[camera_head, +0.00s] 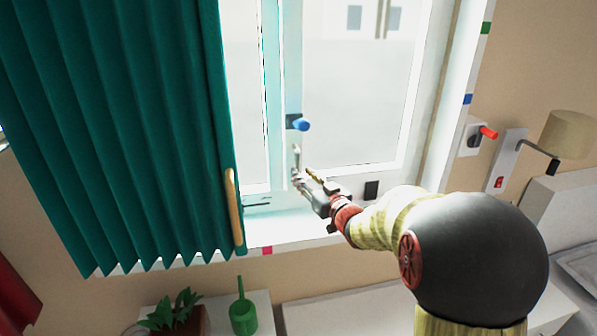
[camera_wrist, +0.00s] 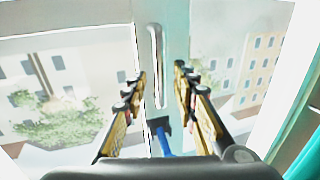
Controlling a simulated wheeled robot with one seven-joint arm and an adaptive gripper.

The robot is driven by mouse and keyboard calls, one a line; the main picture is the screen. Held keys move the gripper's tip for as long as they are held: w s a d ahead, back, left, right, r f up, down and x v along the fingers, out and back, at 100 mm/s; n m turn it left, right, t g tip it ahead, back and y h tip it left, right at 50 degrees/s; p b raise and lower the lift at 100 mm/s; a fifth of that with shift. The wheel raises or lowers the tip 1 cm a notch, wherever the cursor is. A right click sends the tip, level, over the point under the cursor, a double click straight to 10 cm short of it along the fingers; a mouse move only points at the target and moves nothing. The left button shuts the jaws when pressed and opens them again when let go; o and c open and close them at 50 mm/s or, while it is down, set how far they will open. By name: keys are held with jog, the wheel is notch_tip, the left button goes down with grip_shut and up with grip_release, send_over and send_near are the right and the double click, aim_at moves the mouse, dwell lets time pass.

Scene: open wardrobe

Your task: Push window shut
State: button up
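The window (camera_head: 352,110) has a white frame and clear panes, with a light vertical stile (camera_head: 291,70) left of the middle. I cannot tell how far it stands open. A slim pale handle (camera_head: 296,158) is on the stile, below a blue knob (camera_head: 301,124) on a dark mount. My gripper (camera_head: 303,178) is at the lower part of the stile, close to the pale handle. In the wrist view my gripper (camera_wrist: 160,75) is open, with its two fingers apart on either side of the handle (camera_wrist: 155,62). Contact is not clear. The blue knob (camera_wrist: 164,140) shows between the fingers.
A green pleated curtain (camera_head: 120,130) with a wooden handle (camera_head: 234,208) hangs left of the window. A red-lever switch (camera_head: 486,132) and a lamp (camera_head: 568,135) are on the right. A plant (camera_head: 172,312) and a green watering can (camera_head: 242,315) stand below the sill.

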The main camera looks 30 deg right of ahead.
jog(key=s, duration=0.7)
jog(key=shift+s, duration=0.25)
